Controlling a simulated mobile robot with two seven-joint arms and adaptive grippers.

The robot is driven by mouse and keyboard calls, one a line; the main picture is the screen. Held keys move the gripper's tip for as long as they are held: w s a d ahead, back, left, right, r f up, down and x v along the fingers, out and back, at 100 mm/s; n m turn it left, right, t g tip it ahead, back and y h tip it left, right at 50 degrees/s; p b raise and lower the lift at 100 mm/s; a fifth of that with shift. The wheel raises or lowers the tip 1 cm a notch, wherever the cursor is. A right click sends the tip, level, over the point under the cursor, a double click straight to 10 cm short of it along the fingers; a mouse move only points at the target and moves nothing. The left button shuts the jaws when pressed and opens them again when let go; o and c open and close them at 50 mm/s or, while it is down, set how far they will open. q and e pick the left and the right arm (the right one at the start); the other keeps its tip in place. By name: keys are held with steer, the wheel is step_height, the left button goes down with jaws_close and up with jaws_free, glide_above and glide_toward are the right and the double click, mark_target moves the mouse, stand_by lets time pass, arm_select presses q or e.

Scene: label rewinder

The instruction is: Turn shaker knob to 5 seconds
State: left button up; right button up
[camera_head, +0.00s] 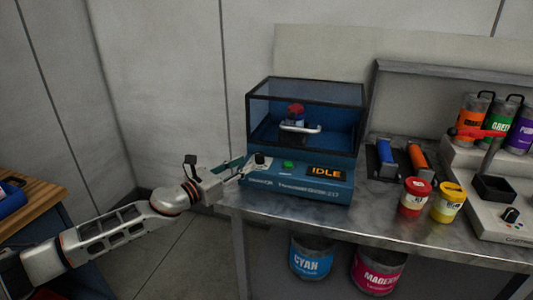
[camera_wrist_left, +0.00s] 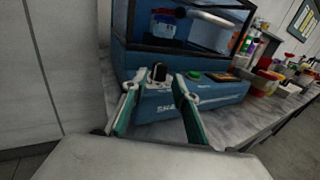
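The shaker (camera_head: 300,188) is a blue machine with a clear-walled, dark-framed box on top, and its display reads IDLE. Its knob (camera_head: 259,158), black on a light base, is on the left of the front panel, left of a green button (camera_head: 288,164). My left gripper (camera_head: 238,171) is just left of the knob in the head view. In the left wrist view its fingers (camera_wrist_left: 159,84) are spread, with the knob (camera_wrist_left: 159,72) showing in the gap just beyond the tips. I cannot tell whether they touch it. My right gripper is not in view.
The shaker stands at the left end of a grey metal bench (camera_head: 385,217). Right of it are a blue and an orange roller, a red-lidded can (camera_head: 415,197) and a yellow can (camera_head: 448,203). Cyan (camera_head: 312,257) and magenta buckets are under the bench. A wooden-topped table is at far left.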

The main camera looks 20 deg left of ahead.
mark_target(256, 158)
arm_select(q)
steer(key=x, duration=0.3)
steer(key=shift+w+d+f, duration=0.1)
steer(key=shift+w+d, duration=0.05)
steer(key=shift+w, duration=0.15)
steer(key=x, duration=0.3)
steer(key=shift+w+d, duration=0.25)
steer(key=shift+w, duration=0.1)
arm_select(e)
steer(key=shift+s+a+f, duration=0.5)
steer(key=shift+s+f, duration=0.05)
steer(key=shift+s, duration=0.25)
arm_select(q)
steer(key=shift+c, duration=0.5)
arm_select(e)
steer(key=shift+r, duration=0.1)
arm_select(q)
jaws_close()
